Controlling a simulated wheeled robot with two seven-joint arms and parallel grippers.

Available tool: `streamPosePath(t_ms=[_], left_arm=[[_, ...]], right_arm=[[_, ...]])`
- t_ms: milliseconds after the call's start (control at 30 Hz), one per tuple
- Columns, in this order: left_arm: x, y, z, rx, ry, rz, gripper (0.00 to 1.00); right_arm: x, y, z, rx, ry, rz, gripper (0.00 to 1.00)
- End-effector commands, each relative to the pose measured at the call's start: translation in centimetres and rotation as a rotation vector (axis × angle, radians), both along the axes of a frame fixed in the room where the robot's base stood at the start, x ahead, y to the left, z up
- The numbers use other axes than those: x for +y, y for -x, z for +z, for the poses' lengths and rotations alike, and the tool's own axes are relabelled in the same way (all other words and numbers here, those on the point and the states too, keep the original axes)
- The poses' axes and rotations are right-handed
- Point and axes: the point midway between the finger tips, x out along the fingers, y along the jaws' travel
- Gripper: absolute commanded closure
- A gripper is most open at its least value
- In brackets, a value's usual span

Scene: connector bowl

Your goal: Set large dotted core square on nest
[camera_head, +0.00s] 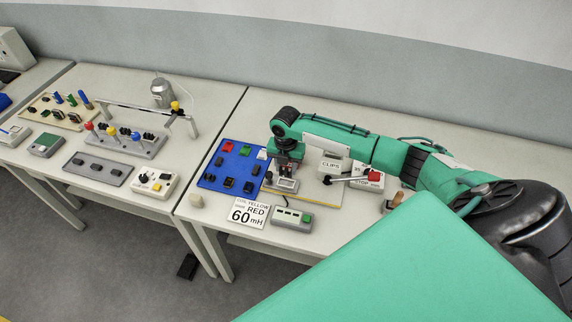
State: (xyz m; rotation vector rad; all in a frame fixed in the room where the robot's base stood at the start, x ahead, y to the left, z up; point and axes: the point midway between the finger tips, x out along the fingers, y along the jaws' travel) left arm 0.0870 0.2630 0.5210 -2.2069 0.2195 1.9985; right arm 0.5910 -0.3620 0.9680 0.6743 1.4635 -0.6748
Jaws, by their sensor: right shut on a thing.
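My right gripper (287,184) points down over the left part of a pale board (325,196), just right of the blue tray (238,174). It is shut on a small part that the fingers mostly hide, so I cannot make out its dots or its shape. The blue tray holds several small pieces: a red one (228,147), a green one (245,150), a white one and dark ones. I cannot tell dots on any of them. The nest cannot be made out; the gripper and arm cover part of the board. My left gripper is not in view.
A card reading "YELLOW RED 60 mH" (250,212) and a grey meter box (292,219) lie in front. A CLIPS box (330,166) and a STOP box with a red button (374,177) stand right of the gripper. Another table with fixtures stands at left.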

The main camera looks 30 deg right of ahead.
Motion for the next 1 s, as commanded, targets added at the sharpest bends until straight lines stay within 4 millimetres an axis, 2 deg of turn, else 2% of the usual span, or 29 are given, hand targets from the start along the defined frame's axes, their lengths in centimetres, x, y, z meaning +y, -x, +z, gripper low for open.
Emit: streamPosePath(t_ms=[700, 1000], left_arm=[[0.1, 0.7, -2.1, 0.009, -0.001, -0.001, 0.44], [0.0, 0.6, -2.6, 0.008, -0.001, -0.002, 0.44]], right_arm=[[0.0, 0.0, -3.8, 0.000, 0.000, -0.001, 0.83], [0.0, 0.0, -4.7, 0.001, -0.001, 0.000, 0.83]])
